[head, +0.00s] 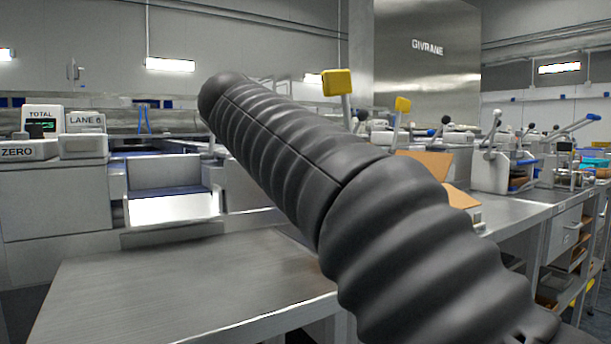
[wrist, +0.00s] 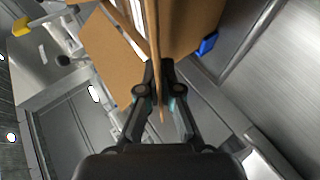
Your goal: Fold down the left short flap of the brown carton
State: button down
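In the head view the brown carton (head: 462,197) is mostly hidden behind my dark ribbed arm. Only two tan pieces of it show at the arm's right edge. In the wrist view, brown carton panels (wrist: 188,28) fill the top middle, and a broad flap (wrist: 112,58) spreads to the left. A thin upright flap (wrist: 155,35) is seen edge-on and runs down between the two fingers of my gripper (wrist: 161,66). The fingertips look close against both its faces. Which flap this is, I cannot tell for sure. My gripper is hidden in the head view.
A steel bench (head: 190,280) stands in front, its left part bare. Yellow-topped levers (head: 338,83) rise behind my arm. Lever devices (head: 505,165) stand along the bench to the right. A blue piece (wrist: 207,44) sits beside the carton in the wrist view.

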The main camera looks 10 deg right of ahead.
jog(key=p, duration=0.2)
jog(key=r+y+p, duration=0.1)
jog(key=shift+d+r+g+p, duration=0.2)
jog(key=shift+d+g+p, duration=0.1)
jog(key=shift+g+p, duration=0.1)
jog(key=y+p, duration=0.2)
jog(key=p, duration=0.1)
jog(key=shift+w+d+r+m+g, duration=0.15)
jog(key=shift+d+m+g, duration=0.15)
jog(key=shift+m, duration=0.1)
jog(key=shift+p, duration=0.55)
jog(key=shift+f+y, duration=0.2)
jog(key=shift+y, duration=0.2)
jog(key=c, duration=1.4)
grip_release()
jog(key=v, duration=1.2)
jog(key=shift+w+a, duration=0.15)
